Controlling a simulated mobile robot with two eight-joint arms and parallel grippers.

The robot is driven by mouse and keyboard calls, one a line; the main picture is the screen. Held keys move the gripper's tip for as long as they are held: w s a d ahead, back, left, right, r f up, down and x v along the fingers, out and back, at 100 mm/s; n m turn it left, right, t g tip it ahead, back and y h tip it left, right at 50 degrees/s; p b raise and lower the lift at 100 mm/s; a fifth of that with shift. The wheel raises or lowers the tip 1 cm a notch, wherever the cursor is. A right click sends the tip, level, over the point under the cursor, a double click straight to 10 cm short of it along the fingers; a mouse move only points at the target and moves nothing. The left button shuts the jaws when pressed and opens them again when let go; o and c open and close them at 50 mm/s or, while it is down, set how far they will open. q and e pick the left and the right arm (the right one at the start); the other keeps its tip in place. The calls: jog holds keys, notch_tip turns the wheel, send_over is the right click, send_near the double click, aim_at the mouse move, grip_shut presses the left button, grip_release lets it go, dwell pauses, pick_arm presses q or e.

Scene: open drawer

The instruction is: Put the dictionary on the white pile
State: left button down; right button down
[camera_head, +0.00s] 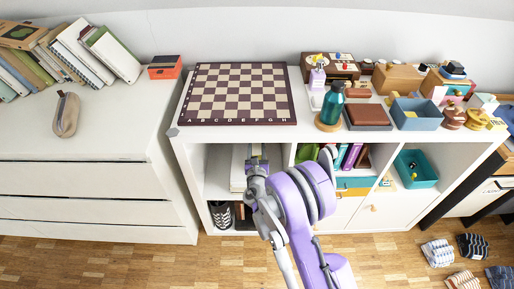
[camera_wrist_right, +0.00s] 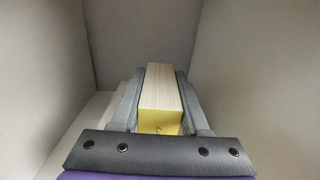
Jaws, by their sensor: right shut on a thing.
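The dictionary (camera_wrist_right: 161,100) is a thick book with cream page edges and a yellow cover or spine end. It stands on edge between the two grey fingers of my right gripper (camera_wrist_right: 160,78), which is shut on it. In the head view my right gripper (camera_head: 256,160) reaches into the left compartment of the white shelf, and the dictionary cannot be made out there. A white pile (camera_head: 238,170) shows in that compartment, just left of the gripper. A pale surface in the wrist view (camera_wrist_right: 92,115) lies left of the dictionary. Whether they touch is unclear. My left gripper is not in view.
The compartment's pale walls (camera_wrist_right: 240,70) close in on both sides and behind. A chessboard (camera_head: 240,92) lies on the shelf (camera_head: 190,150) top above. A patterned cup (camera_head: 221,214) stands in the lower compartment. Upright books (camera_head: 350,157) stand in the compartment to the right.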

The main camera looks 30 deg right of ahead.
jog(key=shift+d+f, duration=0.1)
jog(key=shift+f, duration=0.1)
jog(key=shift+c, duration=2)
grip_release()
